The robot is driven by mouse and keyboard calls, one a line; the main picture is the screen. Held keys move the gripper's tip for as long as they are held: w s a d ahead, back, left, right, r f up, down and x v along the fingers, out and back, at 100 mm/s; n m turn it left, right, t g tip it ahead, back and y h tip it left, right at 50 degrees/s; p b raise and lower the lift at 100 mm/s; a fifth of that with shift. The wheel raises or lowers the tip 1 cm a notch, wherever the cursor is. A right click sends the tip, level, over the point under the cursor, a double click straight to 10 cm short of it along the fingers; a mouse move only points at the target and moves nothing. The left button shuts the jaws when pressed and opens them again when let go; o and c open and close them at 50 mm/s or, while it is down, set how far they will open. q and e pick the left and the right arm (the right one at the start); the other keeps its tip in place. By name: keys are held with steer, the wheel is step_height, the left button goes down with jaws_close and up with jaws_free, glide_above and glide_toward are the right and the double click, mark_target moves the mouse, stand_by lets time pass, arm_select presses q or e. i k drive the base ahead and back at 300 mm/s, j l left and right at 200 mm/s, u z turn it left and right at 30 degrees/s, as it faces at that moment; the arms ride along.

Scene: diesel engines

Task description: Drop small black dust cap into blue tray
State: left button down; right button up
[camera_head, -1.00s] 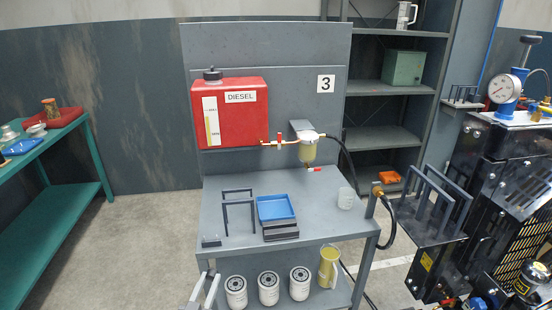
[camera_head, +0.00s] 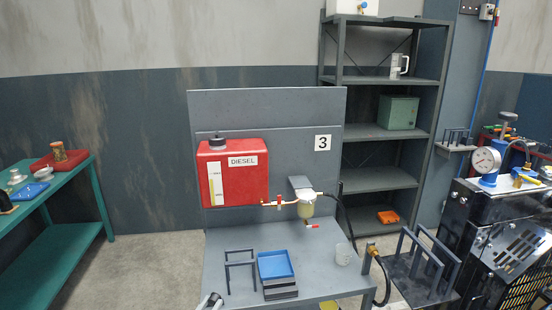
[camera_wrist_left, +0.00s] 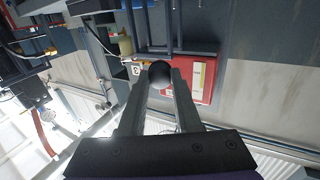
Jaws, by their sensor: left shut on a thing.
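My left gripper (camera_head: 212,300) shows only as pale fingertips at the bottom edge of the head view, by the bench's front left. In the left wrist view its two fingers (camera_wrist_left: 161,80) are shut on the small black dust cap (camera_wrist_left: 160,72), a dark rounded piece between the tips. My right gripper is not in view.
A dark frame (camera_head: 240,262) stands between my left gripper and the blue tray. The red diesel tank (camera_head: 232,172) hangs behind. Another blue tray (camera_head: 28,191) lies on the green bench (camera_head: 62,230) at left.

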mark_target(274, 268)
steer(key=z, duration=0.7)
steer(key=i+z, duration=0.1)
steer(key=z, duration=1.25)
steer(key=i+j+z, duration=0.1)
steer(key=z, duration=0.6)
steer(key=j+z, duration=0.1)
steer(key=z, duration=0.6)
steer(key=j+z, duration=0.1)
steer(key=z, duration=0.6)
steer(key=j+z, duration=0.1)
steer(key=z, duration=1.3)
steer(key=k, duration=0.05)
